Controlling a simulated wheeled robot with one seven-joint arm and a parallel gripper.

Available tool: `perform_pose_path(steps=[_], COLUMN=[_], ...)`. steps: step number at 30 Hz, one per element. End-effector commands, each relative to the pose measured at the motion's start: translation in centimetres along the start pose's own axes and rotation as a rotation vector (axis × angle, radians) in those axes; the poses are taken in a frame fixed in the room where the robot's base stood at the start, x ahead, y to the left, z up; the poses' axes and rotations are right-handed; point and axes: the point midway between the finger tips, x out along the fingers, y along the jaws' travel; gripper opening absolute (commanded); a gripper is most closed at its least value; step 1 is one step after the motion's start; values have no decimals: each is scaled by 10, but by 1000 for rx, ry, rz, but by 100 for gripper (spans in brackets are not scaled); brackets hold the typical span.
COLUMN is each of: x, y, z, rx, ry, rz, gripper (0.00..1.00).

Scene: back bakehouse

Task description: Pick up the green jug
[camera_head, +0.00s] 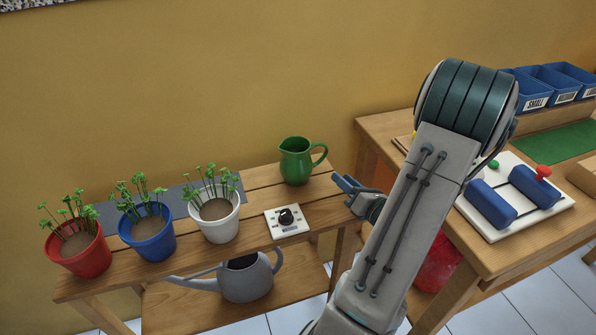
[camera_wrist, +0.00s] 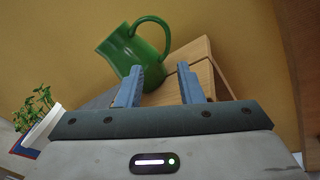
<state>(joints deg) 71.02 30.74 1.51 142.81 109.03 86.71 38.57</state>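The green jug (camera_head: 296,163) stands upright at the right end of a narrow wooden bench, its handle to the right. It also shows in the wrist view (camera_wrist: 142,52), tilted in the picture, beyond and a little left of my fingers. My gripper (camera_head: 340,183) is just right of the jug, near the bench's right end, apart from it. In the wrist view my two blue fingers (camera_wrist: 159,88) are spread with a gap between them and nothing held.
Left of the jug are a dial box (camera_head: 287,221) and white (camera_head: 219,226), blue (camera_head: 150,242) and red (camera_head: 80,257) plant pots. A grey watering can (camera_head: 245,281) sits on the lower shelf. A worktable (camera_head: 480,262) stands right. The yellow wall is close behind.

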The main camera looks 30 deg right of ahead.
Motion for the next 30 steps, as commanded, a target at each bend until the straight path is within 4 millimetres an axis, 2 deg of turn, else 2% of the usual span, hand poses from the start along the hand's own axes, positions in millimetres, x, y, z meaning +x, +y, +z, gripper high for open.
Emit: perform_pose_path(steps=[2, 5, 15, 25, 30], x=[-3, 4, 66, 90, 115], y=[-10, -14, -16, -16, -14], z=[0, 2, 4, 6, 8], rx=[20, 29, 26, 26, 27], ry=[-26, -37, -35, -35, -35], rz=[-27, -38, -37, -38, -36], gripper=[34, 34, 34, 34, 34])
